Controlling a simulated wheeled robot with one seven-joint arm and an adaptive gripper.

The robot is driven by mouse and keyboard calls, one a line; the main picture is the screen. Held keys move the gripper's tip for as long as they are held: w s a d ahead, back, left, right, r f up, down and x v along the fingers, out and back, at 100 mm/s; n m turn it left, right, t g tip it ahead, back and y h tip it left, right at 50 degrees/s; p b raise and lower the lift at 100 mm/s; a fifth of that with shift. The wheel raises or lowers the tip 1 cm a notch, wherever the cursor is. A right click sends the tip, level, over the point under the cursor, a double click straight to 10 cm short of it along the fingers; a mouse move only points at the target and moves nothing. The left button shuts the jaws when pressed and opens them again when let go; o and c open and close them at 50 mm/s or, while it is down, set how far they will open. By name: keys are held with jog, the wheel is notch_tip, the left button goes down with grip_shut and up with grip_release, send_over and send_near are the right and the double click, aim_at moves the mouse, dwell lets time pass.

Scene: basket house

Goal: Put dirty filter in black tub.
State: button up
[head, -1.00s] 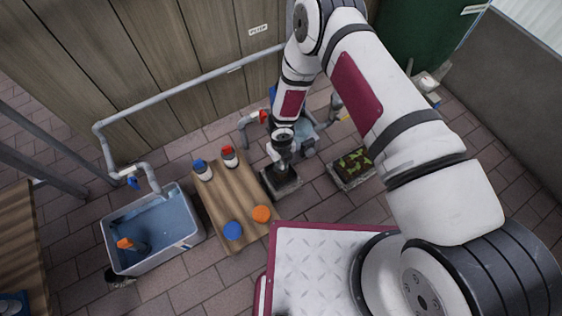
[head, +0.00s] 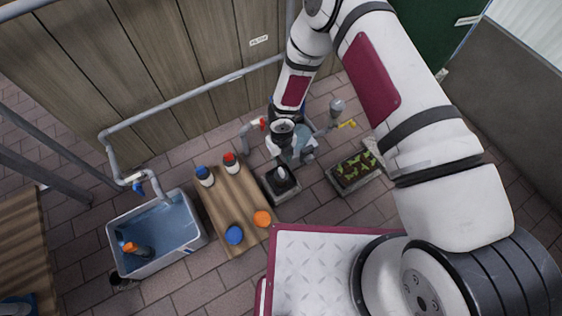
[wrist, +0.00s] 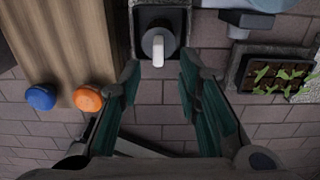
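A grey-rimmed tub with a black inside (head: 283,193) sits on the brick floor beside the wooden table; it also shows at the top of the wrist view (wrist: 185,50). A pale cylinder on a dark round base, which looks like the filter (wrist: 158,48), stands inside this tub. It also shows as a pale shape in the head view (head: 282,173). I cannot tell how dirty it is. My gripper (wrist: 158,72) is open and empty, its green-padded fingers apart, with the filter visible beyond and between their tips.
The low wooden table (head: 226,199) left of the tub holds two bottles, a blue cap (head: 234,235) and an orange cap (head: 262,218). A blue-filled basin (head: 155,262) with an orange-topped bottle stands farther left. A seedling tray (head: 355,172) lies right. Pipes run behind.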

jog(key=shift+r+p, duration=0.45)
jog(key=shift+r, duration=1.35)
